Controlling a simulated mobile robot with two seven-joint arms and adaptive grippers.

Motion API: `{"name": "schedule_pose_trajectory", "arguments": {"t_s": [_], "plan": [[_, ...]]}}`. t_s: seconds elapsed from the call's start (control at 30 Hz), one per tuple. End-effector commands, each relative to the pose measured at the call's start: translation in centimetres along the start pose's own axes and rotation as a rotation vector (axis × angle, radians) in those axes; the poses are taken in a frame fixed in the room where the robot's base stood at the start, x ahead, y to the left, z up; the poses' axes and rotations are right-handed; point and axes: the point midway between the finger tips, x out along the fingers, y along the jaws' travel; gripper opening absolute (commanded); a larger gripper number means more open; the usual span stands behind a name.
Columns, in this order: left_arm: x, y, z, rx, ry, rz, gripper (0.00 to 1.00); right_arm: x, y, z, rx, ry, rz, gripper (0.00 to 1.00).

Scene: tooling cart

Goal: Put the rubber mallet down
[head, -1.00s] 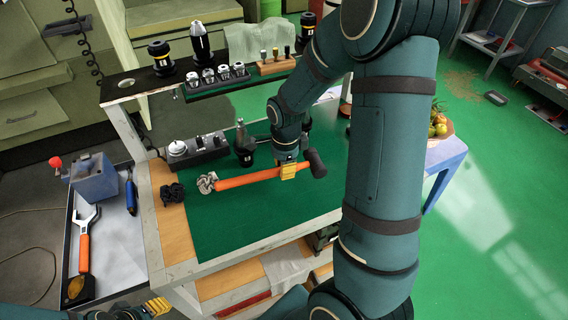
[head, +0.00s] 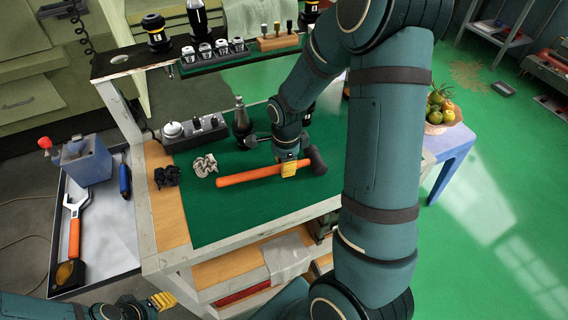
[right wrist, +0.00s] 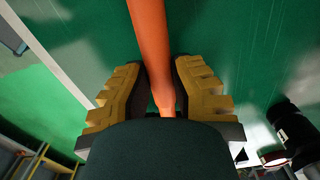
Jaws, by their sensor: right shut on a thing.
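The rubber mallet (head: 262,174) has an orange handle and a dark head, the head pointing right in the head view. My right gripper (head: 289,168) is shut on the handle close to the head. In the right wrist view the handle (right wrist: 149,45) runs between the yellow-padded fingers (right wrist: 163,92). The mallet lies level over the green mat (head: 225,222); whether it touches the mat I cannot tell. My left gripper (head: 161,301) is low at the left, away from the cart, its yellow pads partly visible and its opening unclear.
A knotted metal piece (head: 204,165) lies just behind the handle's free end. A black clump (head: 167,176) sits on the wooden strip at left. A dark tool holder (head: 241,122) and a grey block (head: 196,130) stand behind. The mat's front part is clear.

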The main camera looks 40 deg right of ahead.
Motion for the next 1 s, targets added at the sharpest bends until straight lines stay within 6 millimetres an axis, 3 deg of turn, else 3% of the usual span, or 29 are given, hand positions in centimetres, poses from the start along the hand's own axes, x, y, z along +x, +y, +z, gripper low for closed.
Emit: {"name": "schedule_pose_trajectory", "arguments": {"t_s": [1.0], "plan": [[0.41, -0.16, 0.02, 0.000, 0.001, 0.000, 0.47, 0.49, -0.06, 0.05, -0.001, 0.000, -0.002, 0.00]]}}
